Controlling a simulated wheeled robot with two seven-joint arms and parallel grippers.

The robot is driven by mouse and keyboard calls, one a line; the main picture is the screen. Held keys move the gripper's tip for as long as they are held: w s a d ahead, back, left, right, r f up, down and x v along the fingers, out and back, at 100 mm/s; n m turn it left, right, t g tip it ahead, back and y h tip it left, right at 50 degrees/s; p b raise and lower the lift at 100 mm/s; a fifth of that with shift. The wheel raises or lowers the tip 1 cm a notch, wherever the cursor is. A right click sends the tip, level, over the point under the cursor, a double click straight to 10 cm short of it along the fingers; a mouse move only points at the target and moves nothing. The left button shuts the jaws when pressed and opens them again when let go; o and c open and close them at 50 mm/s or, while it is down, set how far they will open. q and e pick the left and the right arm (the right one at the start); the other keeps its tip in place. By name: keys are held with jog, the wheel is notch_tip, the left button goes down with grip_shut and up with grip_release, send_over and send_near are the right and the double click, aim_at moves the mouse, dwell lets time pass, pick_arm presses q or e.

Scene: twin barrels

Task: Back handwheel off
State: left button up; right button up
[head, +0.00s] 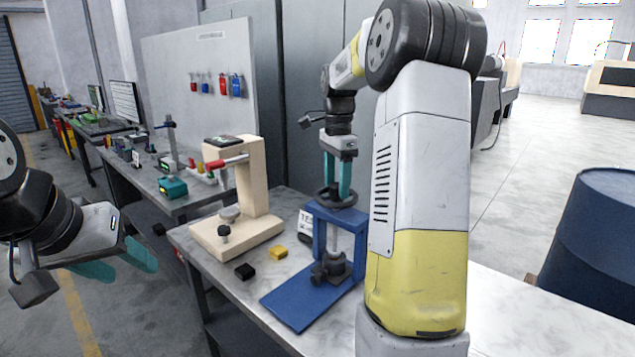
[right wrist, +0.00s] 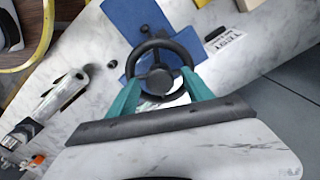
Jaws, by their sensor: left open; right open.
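A black handwheel (head: 336,202) sits on top of a small blue press stand (head: 305,299) on the marble-topped bench. In the right wrist view, the handwheel (right wrist: 160,80) shows its round rim, spokes and hub. My right gripper (head: 338,187) points down at it and is open. Its teal fingers (right wrist: 160,88) stand on either side of the wheel; I cannot tell whether they touch it. A dark fitting (head: 336,263) sits low inside the blue frame. My left gripper (head: 122,264) is open and empty at the far left, away from the bench objects.
A beige press (head: 260,180) with a red-tipped handle stands left of the blue stand. A white TEST label (head: 306,219) is behind the stand. A blue barrel (head: 590,240) stands at right.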

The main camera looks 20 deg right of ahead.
jog(key=shift+c, duration=0.2)
grip_shut()
jog(key=shift+n, duration=0.3)
